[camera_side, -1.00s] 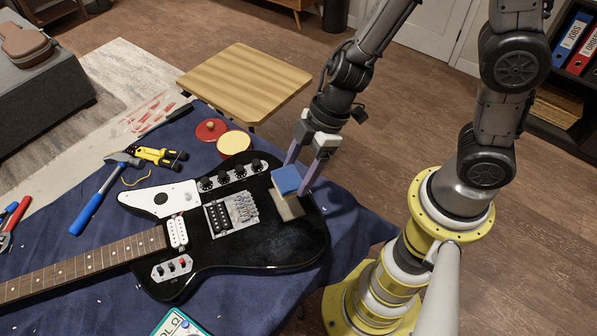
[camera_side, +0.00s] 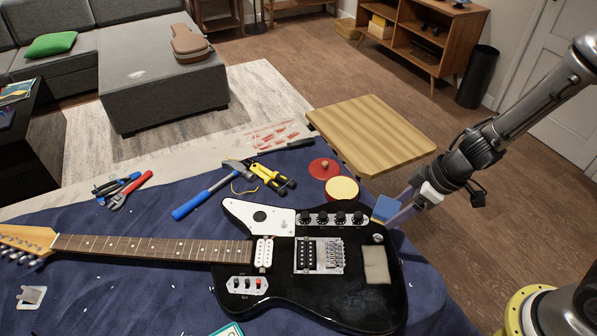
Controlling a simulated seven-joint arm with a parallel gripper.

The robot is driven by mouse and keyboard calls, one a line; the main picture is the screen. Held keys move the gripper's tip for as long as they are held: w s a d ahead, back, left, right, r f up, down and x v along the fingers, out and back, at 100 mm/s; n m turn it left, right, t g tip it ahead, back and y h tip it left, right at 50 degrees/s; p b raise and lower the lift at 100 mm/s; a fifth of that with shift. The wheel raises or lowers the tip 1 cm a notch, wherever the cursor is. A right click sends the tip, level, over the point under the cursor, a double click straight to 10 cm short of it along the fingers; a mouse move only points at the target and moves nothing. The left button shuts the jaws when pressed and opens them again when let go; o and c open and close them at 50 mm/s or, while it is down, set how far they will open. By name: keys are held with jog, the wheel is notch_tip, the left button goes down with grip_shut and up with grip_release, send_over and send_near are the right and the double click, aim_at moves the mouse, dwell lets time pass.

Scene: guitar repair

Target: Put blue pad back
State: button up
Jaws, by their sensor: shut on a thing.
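The blue pad (camera_side: 384,207) is a small block with a blue top and a paler lower part. My gripper (camera_side: 394,210) is shut on it and holds it, tilted, over the upper right edge of the black guitar (camera_side: 340,285). A beige rectangular patch (camera_side: 376,265) shows bare on the guitar's right end, below and left of my gripper. A round tin with a yellow inside (camera_side: 342,189) stands just left of the pad, with its red lid (camera_side: 324,168) beside it.

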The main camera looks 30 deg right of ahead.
jog(key=w+d+f+m+t+h, duration=0.1)
jog(key=w+d+f+m+h, duration=0.15)
jog(key=w+d+m, duration=0.5)
jog(key=w+a+r, duration=0.2)
jog(key=w, duration=0.3)
send_over(295, 170)
jog(key=s, duration=0.2)
jog(key=shift+n, duration=0.25)
notch_tip(295, 170, down, 7)
jog(key=shift+r, duration=0.15)
jog(key=shift+w+f, duration=0.15)
jog(key=shift+f, duration=1.6)
jog(key=shift+f, duration=0.2)
